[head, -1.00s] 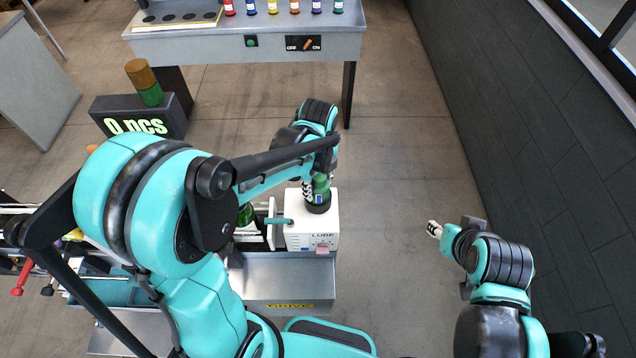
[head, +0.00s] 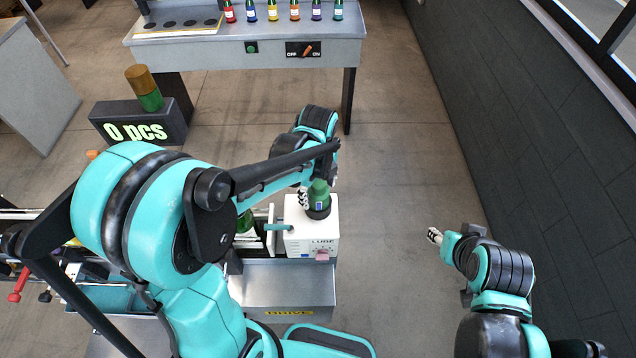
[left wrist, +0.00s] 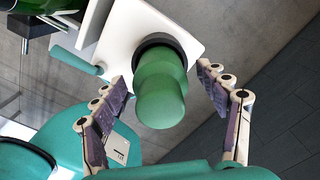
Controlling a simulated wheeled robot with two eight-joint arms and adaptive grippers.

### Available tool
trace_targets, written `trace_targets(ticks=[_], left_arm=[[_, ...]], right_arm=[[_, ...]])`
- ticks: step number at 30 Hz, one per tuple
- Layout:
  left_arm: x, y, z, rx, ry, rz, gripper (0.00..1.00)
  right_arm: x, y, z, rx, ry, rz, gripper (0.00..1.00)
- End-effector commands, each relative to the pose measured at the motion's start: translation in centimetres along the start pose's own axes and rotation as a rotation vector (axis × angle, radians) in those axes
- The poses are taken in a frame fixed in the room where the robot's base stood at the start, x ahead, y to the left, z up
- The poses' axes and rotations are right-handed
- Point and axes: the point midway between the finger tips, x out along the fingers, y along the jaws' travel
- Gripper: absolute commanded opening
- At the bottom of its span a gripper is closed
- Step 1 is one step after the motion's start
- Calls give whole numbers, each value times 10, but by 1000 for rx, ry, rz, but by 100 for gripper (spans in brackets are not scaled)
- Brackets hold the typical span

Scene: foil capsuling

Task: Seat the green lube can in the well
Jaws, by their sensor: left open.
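The green lube can (head: 319,196) stands upright in the dark round well on top of the white LUBE box (head: 298,215). In the left wrist view the can (left wrist: 161,88) rises out of the black ring (left wrist: 160,46) of the well, with its lower end hidden inside. My left gripper (left wrist: 172,85) is open, one finger on each side of the can, with a gap visible on both sides. In the head view the left gripper (head: 305,196) is mostly hidden behind the arm and can. My right gripper (head: 434,236) is away to the right over bare floor; its finger state is too small to tell.
A grey bench (head: 230,50) with several small coloured bottles and an OFF/ON switch stands at the back. A counter box (head: 140,125) reads 0 pcs. A metal DRIVE cabinet (head: 285,285) lies below the LUBE box.

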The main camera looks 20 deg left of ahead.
Motion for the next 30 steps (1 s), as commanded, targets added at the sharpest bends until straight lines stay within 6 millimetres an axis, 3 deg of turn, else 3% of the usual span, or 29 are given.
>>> trace_targets(ticks=[16, 21, 30], left_arm=[[-101, 0, 0, 0, 0, 0, 74], [-115, 0, 0, 0, 0, 0, 74], [-117, 0, 0, 0, 0, 0, 74]], right_arm=[[0, 0, 0, 0, 0, 0, 40], [0, 0, 0, 0, 0, 0, 40], [0, 0, 0, 0, 0, 0, 40]])
